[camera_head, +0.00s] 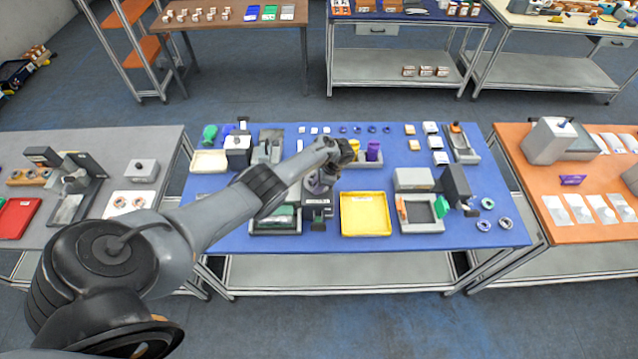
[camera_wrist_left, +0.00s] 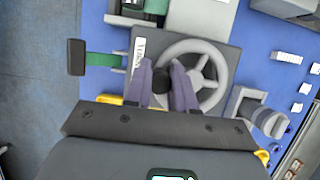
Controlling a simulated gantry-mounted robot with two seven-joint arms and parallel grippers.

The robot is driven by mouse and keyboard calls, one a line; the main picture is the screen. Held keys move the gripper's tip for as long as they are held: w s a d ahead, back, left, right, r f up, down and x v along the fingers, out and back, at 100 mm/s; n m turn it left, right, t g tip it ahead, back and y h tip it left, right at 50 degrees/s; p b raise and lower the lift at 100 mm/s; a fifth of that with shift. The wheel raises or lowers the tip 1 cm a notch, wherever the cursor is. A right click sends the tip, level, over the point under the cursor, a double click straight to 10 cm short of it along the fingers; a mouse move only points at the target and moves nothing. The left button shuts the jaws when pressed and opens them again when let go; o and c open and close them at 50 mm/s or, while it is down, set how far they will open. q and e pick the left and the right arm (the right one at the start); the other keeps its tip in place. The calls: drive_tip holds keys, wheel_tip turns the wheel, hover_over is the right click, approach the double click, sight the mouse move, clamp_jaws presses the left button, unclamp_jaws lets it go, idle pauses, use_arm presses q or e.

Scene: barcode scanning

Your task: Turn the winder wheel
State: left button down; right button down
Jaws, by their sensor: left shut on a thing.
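The winder wheel (camera_wrist_left: 194,45) is a light grey spoked ring on a dark grey base (camera_wrist_left: 143,38) in the left wrist view. A black knob (camera_wrist_left: 160,80) stands at the wheel's left side. My left gripper (camera_wrist_left: 164,76) has its two purple-grey fingers on either side of the knob and is shut on it. In the head view my left gripper (camera_head: 321,184) is over the winder base (camera_head: 317,211) on the blue table (camera_head: 400,173), and the arm and gripper hide most of the wheel. My right gripper is in neither view.
A yellow tray (camera_head: 365,215) is right of the winder. A green strap (camera_wrist_left: 103,60) with a black end block (camera_wrist_left: 76,57) extends from the base. A grey scanner-like device (camera_head: 455,185) stands farther right. Small items line the table's back.

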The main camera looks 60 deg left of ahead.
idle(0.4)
use_arm(q)
drive_tip(key=c, duration=1.2)
unclamp_jaws()
drive_tip(key=v, duration=1.1)
drive_tip(key=shift+f, duration=0.15)
